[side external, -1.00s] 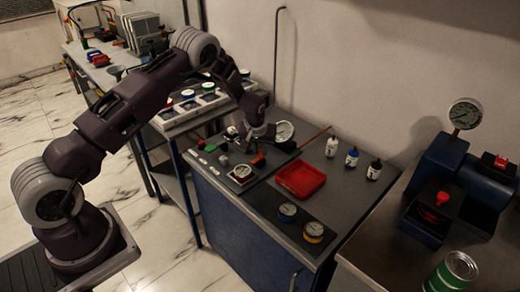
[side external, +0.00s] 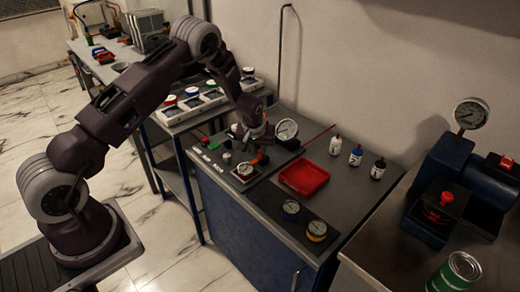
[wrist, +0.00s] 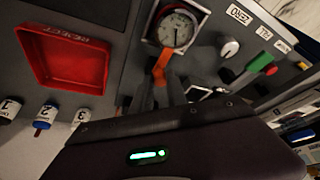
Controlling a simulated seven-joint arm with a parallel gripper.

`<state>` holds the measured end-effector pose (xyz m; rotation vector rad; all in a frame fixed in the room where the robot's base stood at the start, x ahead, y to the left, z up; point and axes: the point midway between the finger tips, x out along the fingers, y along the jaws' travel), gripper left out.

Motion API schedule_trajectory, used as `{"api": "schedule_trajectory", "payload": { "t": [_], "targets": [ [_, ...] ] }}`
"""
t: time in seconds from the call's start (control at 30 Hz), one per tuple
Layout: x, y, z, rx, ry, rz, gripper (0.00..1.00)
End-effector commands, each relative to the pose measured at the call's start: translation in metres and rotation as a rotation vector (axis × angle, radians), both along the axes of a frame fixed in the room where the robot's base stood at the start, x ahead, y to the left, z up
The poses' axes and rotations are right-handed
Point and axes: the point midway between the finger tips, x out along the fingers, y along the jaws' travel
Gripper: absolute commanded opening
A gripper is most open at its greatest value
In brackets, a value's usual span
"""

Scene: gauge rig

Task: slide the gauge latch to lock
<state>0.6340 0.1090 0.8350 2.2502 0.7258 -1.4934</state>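The orange latch (wrist: 161,66) shows in the wrist view just below a round white-faced gauge (wrist: 177,28) in a square holder. In the side view the gauge (side external: 245,170) sits near the bench's left edge, with the orange latch (side external: 260,159) at its upper right. My gripper (wrist: 160,84) points at the latch, its two grey fingers on either side of the handle's near end. In the side view my gripper (side external: 251,143) is low above the bench beside the latch. Whether the fingers press on the handle cannot be told.
A red reject tray (wrist: 72,58) lies beside the latch. A larger dial (side external: 287,129) stands behind my gripper. Several bottles (side external: 356,155) stand at the back.

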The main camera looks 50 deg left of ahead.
Motion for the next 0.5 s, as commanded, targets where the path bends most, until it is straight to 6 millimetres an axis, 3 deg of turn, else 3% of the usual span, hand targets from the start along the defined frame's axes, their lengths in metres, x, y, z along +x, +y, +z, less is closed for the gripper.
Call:
{"api": "schedule_trajectory", "payload": {
  "t": [0.03, 0.1, 0.4, 0.5],
  "targets": [
    [-0.004, 0.0, -0.001, -0.002, 0.012, 0.001, 0.26],
    [-0.003, 0.0, -0.001, -0.001, 0.012, 0.001, 0.4],
    [-0.003, 0.0, 0.0, -0.001, 0.008, 0.002, 0.41],
    [-0.006, -0.003, 0.012, -0.001, 0.006, 0.001, 0.41]
  ]
}}
